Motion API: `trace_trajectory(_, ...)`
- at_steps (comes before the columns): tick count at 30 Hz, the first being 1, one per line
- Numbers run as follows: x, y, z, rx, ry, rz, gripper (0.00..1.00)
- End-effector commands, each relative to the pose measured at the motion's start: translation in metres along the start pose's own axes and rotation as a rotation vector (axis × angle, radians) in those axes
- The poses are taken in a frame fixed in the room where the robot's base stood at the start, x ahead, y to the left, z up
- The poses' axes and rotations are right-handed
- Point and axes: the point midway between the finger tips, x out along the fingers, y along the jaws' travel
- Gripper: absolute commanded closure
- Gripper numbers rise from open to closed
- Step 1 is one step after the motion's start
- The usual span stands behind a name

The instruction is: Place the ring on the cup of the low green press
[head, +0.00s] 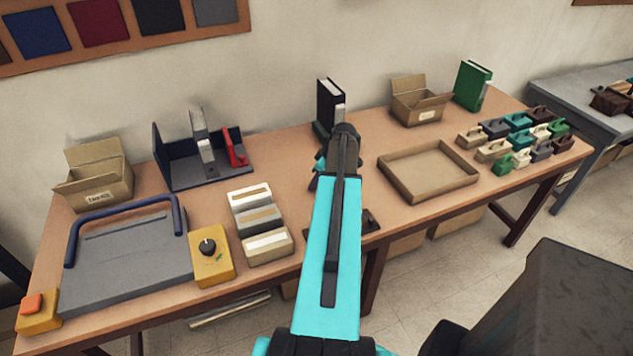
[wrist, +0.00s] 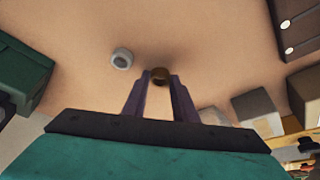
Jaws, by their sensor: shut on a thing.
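In the head view my arm hides most of the gripper and the ring. A bit of green (head: 320,131) shows just behind the arm.
On the table (head: 290,170) are a shallow cardboard tray (head: 473,182) to the right, cream boxes (head: 268,246) to the left and a black upright binder (head: 328,104) behind. A dark plate (wrist: 298,22) is at the wrist view's upper right.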

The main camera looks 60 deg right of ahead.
Motion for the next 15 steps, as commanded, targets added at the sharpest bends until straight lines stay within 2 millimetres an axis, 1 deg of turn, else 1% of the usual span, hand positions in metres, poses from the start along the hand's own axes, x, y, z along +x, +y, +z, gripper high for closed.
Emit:
trace_trajectory(6, 0.0102, 0.0, 0.0041, 0.001, 0.0, 0.0, 0.95)
trace_trajectory(15, 0.0114, -0.0001, 0.0046, 0.0, 0.0, 0.0, 0.95)
